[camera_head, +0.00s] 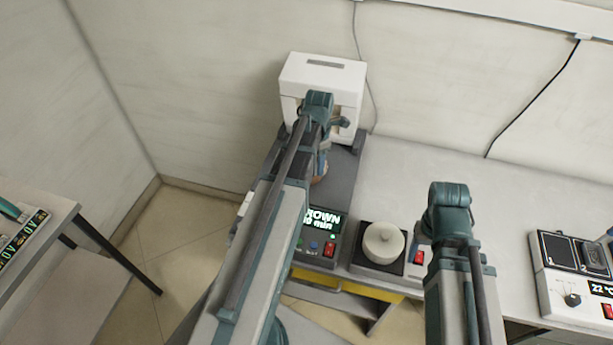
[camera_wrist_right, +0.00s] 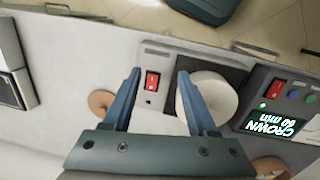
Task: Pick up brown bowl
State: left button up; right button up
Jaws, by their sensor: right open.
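A round brown object, which looks like the brown bowl (camera_wrist_right: 101,103), sits on the pale bench in the right wrist view. It is just left of one finger, which hides part of it. My right gripper (camera_wrist_right: 158,76) is open and empty, its fingers on either side of a red switch panel. In the head view my right arm hides that brown object. A second brown round thing (camera_wrist_right: 270,165) is at the wrist view's lower right edge; it also shows in the head view (camera_head: 320,174) below my left gripper (camera_head: 321,163), whose jaws are not clear.
A white round block (camera_head: 383,243) sits on a black plate beside the right gripper. Left of it is a device with a lit display (camera_head: 322,222). A white box unit (camera_head: 322,75) stands at the back. A hotplate device (camera_head: 572,275) is at right. The bench behind is clear.

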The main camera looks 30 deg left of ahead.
pick_arm(q)
jog(key=f+b, duration=0.5)
jog(key=shift+a+f, duration=0.15)
jog(key=shift+a, duration=0.15)
pick_arm(e)
notch_tip(320, 180, down, 5)
jog(key=shift+f, duration=0.1)
pick_arm(q)
grip_shut()
dwell(1.0)
